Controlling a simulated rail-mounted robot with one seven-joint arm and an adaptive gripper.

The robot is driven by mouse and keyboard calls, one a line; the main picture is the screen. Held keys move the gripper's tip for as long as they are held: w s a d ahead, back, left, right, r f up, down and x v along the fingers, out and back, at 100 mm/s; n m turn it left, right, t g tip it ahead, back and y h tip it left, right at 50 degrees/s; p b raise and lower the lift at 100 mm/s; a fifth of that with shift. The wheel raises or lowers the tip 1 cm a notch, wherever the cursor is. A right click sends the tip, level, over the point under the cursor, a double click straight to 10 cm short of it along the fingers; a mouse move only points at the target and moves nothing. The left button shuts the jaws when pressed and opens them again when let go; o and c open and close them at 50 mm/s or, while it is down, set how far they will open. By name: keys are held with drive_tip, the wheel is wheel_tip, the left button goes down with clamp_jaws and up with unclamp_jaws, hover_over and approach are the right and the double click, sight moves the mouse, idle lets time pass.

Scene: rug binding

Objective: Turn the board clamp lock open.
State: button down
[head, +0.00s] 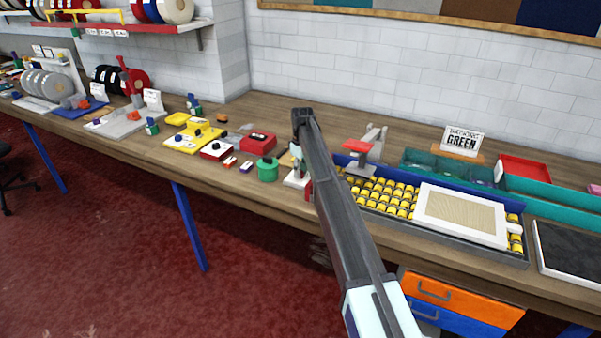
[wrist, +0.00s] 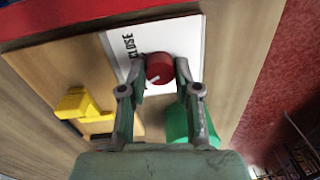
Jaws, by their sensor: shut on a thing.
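A red round knob (wrist: 158,66) with a white pointer mark stands on a white plate (wrist: 185,38) lettered "CLOSE" in the wrist view. I take it for the clamp lock. My gripper (wrist: 159,76) is over the plate, one finger on each side of the knob, shut on it. The pointer mark lies toward the lower left of the knob, away from the lettering. In the head view a corner of the white plate (head: 295,181) shows beside my arm, which hides the knob and the gripper.
A green round container (head: 267,169) stands close left of the plate; green also shows by my right finger in the wrist view. A tray of yellow spools (head: 395,200) is on the right.

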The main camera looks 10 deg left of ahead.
drive_tip(key=shift+f+n, duration=0.1)
drive_tip(key=shift+n, duration=1.6)
drive_tip(key=c, duration=0.8)
unclamp_jaws()
drive_tip(key=r, duration=1.2)
drive_tip(key=shift+w, duration=0.25)
